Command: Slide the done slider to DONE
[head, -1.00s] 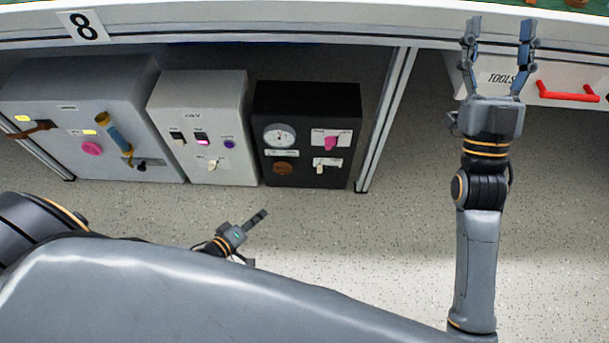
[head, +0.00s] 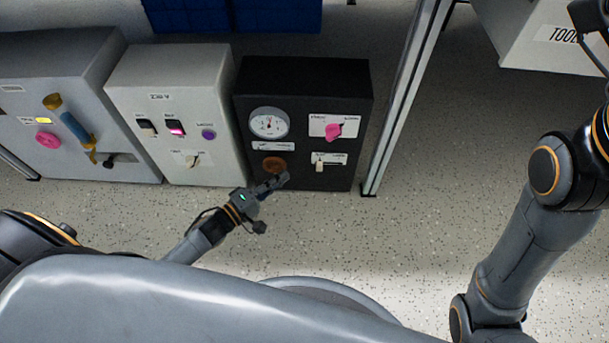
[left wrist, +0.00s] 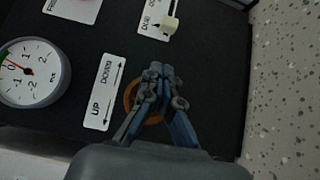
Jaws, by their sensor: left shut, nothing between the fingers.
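The done slider's small cream handle (head: 320,163) sits at the left part of its white label plate (head: 336,158) on the lower right of the black box front. The handle also shows near the top of the left wrist view (left wrist: 170,24), with "DUE" readable beside it. My left gripper (head: 282,180) is shut and empty, at the lower front of the black box, below and left of the handle and apart from it. In the left wrist view its fingertips (left wrist: 160,72) overlap the brown round knob, partly hiding it. My right gripper (head: 590,30) is cut off at the right edge.
The black box (head: 300,85) also carries a dial gauge (head: 268,123), a pink knob (head: 334,130) and the brown knob (head: 273,164). A grey box (head: 175,75) with switches stands left. A metal post (head: 405,100) rises on the right. Speckled floor is free in front.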

